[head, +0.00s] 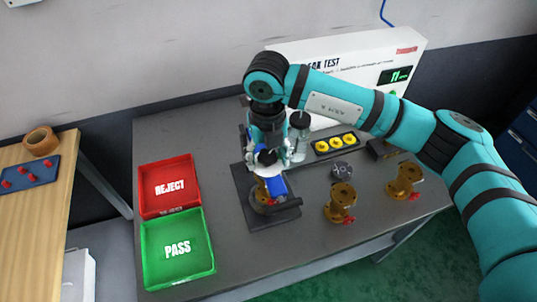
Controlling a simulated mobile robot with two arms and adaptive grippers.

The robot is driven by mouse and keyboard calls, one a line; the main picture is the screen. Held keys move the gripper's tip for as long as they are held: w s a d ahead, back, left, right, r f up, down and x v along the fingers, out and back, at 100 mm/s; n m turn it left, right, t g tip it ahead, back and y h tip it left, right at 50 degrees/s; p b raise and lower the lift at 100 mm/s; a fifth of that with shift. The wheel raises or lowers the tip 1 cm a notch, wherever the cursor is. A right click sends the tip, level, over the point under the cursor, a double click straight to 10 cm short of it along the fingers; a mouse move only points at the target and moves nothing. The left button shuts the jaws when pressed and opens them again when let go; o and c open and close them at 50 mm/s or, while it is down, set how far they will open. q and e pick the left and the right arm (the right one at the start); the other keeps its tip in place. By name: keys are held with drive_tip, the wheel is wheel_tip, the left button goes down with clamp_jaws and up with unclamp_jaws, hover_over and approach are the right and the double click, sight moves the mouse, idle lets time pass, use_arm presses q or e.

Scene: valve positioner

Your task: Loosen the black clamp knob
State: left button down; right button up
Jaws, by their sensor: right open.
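My right gripper (269,165) points down over the dark clamp fixture (285,213), with its jaws open. The gripper and wrist hide much of the fixture's upper part. My left gripper is not in view.
A red REJECT tray (187,205) and a green PASS tray (205,267) lie to the left. Brass valves (340,202) (404,181) stand to the right. Behind are a jar (299,135), a black strip with yellow pieces (320,147) and a white test panel (411,47). The bench front is clear.

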drive_tip(key=m+b, duration=0.1)
drive_tip(key=m, duration=0.2)
drive_tip(key=shift+f, duration=0.1)
drive_tip(key=m, duration=0.4)
clamp_jaws()
